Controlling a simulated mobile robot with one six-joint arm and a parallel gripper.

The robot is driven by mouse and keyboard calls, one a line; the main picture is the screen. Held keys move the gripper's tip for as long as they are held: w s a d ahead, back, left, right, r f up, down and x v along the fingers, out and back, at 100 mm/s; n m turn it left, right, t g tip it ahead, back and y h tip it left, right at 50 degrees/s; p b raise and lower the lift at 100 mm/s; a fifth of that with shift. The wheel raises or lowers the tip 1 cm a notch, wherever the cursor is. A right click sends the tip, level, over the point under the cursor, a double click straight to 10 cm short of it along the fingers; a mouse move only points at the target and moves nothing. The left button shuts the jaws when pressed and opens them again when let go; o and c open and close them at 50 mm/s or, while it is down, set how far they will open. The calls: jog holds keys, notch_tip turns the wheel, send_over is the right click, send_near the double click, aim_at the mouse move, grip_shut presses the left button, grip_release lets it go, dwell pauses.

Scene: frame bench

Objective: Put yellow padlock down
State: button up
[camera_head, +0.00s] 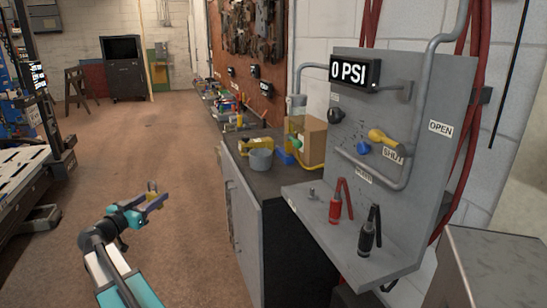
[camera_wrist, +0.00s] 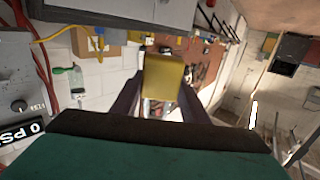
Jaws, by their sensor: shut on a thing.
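The yellow padlock (camera_wrist: 163,78) sits between the two dark fingers of my gripper (camera_wrist: 162,100) in the wrist view, held in the air. In the head view my gripper (camera_head: 150,199) is at the lower left, over the brown floor and left of the workbench. The padlock (camera_head: 152,187) shows there as a small yellowish shape at the fingers. The fingers are shut on it. Its shackle is not clear in either view.
The bench top (camera_head: 262,185) holds a grey cup (camera_head: 261,160) and a cardboard box (camera_head: 310,138). Open floor (camera_head: 130,140) lies beyond my gripper.

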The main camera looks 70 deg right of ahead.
jog(key=s+d+r+m+g+b, duration=0.2)
jog(key=s+d+r+m+g, duration=0.15)
jog(key=s+d, duration=1.15)
notch_tip(320, 180, up, 6)
jog(key=f+m+g+y+b, duration=0.1)
jog(key=m+g+y+b, duration=0.1)
jog(key=g, duration=0.3)
send_over(268, 186)
jog(key=shift+r+t, duration=0.25)
jog(key=shift+f, duration=0.1)
jog(key=shift+f, duration=3.05)
jog(key=shift+w+f, duration=0.1)
jog(key=shift+f, duration=1.8)
jog(key=shift+f+b, duration=0.15)
jog(key=shift+b, duration=0.2)
jog(key=o, duration=1.2)
